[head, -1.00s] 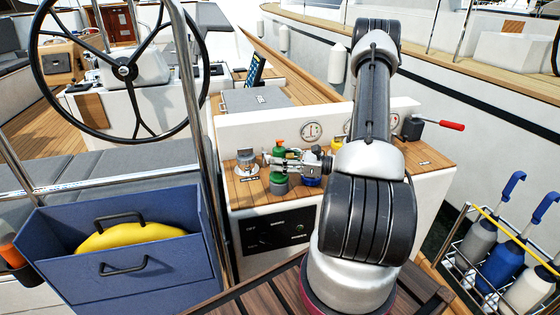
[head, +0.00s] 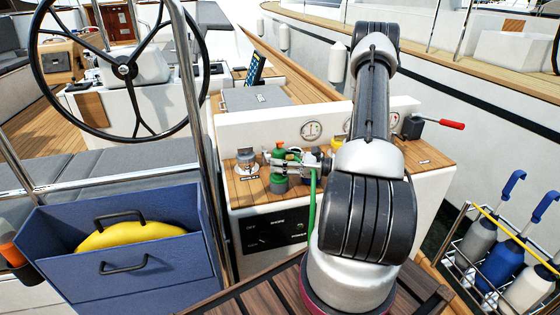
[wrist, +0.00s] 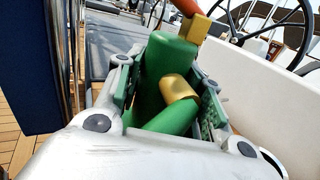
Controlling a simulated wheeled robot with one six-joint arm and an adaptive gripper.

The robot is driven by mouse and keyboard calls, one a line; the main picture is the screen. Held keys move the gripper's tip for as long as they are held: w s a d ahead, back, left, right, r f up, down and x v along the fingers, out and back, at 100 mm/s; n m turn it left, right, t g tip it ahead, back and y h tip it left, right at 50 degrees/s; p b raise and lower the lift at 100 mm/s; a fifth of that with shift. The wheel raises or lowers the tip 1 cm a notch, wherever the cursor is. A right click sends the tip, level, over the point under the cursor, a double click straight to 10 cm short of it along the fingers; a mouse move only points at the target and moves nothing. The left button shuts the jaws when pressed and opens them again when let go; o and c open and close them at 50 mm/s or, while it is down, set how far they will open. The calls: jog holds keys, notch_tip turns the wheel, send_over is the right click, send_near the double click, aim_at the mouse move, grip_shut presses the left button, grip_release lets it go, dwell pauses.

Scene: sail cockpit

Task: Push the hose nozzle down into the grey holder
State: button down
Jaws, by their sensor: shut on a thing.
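The hose nozzle (head: 279,154) is green with an orange tip. My gripper (head: 285,165) is shut on it above the wooden console top. In the wrist view the green nozzle body (wrist: 168,62) stands between the jaws, with a gold part and a green hose (wrist: 176,121) beside it. The hose (head: 313,200) hangs down in front of the console. A grey round fitting (head: 246,161), perhaps the holder, stands on the console left of my gripper. A dark green cylinder (head: 279,184) shows below the jaws; I cannot tell how it joins the nozzle.
Gauges (head: 311,131) sit in the white panel behind. A red-handled lever (head: 450,125) is at the right. A steel post (head: 192,110) and a blue bin (head: 120,262) stand at the left. The console's right top is partly clear.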

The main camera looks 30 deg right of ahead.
jog(key=c, duration=1.2)
grip_release()
jog(key=shift+v, duration=5.5)
jog(key=shift+f, duration=0.15)
